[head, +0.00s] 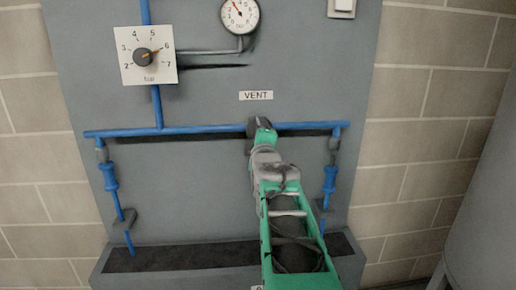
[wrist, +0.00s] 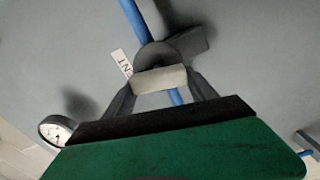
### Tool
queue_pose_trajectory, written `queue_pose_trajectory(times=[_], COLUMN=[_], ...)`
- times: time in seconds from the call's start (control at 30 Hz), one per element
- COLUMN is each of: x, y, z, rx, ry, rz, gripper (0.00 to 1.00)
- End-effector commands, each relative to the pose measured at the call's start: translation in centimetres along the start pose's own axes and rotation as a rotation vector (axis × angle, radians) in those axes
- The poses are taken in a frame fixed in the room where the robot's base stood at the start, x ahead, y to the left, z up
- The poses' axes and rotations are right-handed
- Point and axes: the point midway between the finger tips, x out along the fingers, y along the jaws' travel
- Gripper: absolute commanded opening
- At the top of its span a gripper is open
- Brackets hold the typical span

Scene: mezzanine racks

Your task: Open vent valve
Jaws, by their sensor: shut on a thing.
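The vent valve sits on the blue pipe just below the white VENT label (head: 256,95) on the grey panel. In the head view my green arm covers most of it. In the wrist view its grey round body (wrist: 155,56) and a pale handle (wrist: 160,78) show in front of the blue pipe. My gripper (wrist: 160,88) has its two dark fingers on either side of the pale handle, shut on it. In the head view my gripper (head: 262,128) reaches up to the pipe at the valve. The handle's exact angle is hard to tell.
A square dial (head: 146,55) with an orange-marked knob is at upper left, and a round gauge (head: 240,15) at the top. Blue hoses hang at left (head: 111,180) and right (head: 330,180). A dark trough (head: 180,257) runs below. A grey rounded surface (head: 485,200) stands at right.

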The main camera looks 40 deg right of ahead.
Motion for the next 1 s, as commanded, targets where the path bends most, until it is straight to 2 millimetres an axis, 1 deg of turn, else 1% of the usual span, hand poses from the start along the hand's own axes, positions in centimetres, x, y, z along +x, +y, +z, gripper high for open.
queue_pose_trajectory(times=[0.03, 0.2, 0.4, 0.6, 0.97, 1.0], x=[0.01, 0.01, 0.02, 0.03, 0.03, 0.03], y=[-0.69, -0.58, -0.48, -0.36, -0.3, -0.3], z=[0.17, 0.13, 0.11, 0.08, 0.07, 0.06], rx=[-0.034, -0.138, -0.213, -0.243, -0.248, -0.248], ry=[-0.001, -0.001, -0.001, -0.001, -0.001, -0.001], rz=[-0.001, 0.0, -0.001, -0.001, -0.002, -0.002], gripper=[0.25, 0.25, 0.25, 0.25, 0.25, 0.67])
